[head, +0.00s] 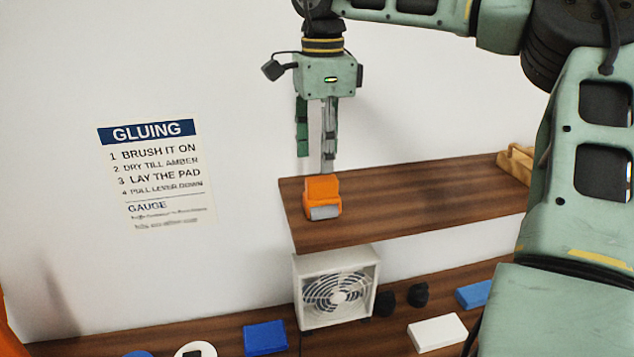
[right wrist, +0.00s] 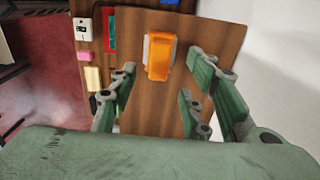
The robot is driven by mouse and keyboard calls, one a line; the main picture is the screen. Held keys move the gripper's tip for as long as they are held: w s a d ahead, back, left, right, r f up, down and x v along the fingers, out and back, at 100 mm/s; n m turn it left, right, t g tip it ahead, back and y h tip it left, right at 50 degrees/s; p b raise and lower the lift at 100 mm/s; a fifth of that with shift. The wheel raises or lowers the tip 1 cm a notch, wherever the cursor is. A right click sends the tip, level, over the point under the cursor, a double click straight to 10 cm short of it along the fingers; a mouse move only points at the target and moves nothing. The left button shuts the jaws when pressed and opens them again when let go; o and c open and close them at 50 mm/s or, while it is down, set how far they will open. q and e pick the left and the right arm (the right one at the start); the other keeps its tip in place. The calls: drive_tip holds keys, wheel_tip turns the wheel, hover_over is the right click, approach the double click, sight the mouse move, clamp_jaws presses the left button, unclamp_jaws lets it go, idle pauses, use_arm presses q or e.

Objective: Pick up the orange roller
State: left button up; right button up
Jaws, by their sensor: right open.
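The orange roller (head: 323,193) stands near the left end of the raised wooden shelf (head: 420,212), its grey roller part facing the front. In the right wrist view the orange roller (right wrist: 159,57) lies ahead of the fingers, a little left of the middle of the gap. My right gripper (head: 316,165) is open and empty, pointing down above the roller and apart from it. Its spread green fingers (right wrist: 168,95) show on both sides in the right wrist view. My left gripper is in neither view.
Below the shelf, a white fan (head: 336,288) stands on the counter, with dark knobs (head: 417,295), a blue block (head: 265,338) and a white block (head: 437,332). A tan wooden item (head: 515,163) sits at the shelf's right end. A gluing sign (head: 156,175) hangs on the wall. The shelf's middle is clear.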

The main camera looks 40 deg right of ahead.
sight(322, 178)
drive_tip(key=shift+s+f, duration=0.2)
drive_tip(key=shift+f, duration=0.3)
drive_tip(key=shift+s+a+f+p, duration=0.1)
drive_tip(key=shift+f+p, duration=0.25)
drive_tip(key=shift+p, duration=0.1)
drive_tip(key=f+p, duration=0.1)
drive_tip(key=f, duration=0.2)
drive_tip(key=f+p, duration=0.1)
drive_tip(key=shift+w+f+p, duration=0.25)
drive_tip(key=shift+w+p, duration=0.05)
drive_tip(key=shift+f, duration=0.25)
drive_tip(key=shift+r, duration=0.1)
drive_tip(key=c, duration=0.5)
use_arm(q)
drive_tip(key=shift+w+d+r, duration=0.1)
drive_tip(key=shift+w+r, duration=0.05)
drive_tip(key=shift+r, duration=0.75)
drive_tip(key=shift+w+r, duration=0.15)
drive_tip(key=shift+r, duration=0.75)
use_arm(e)
clamp_jaws()
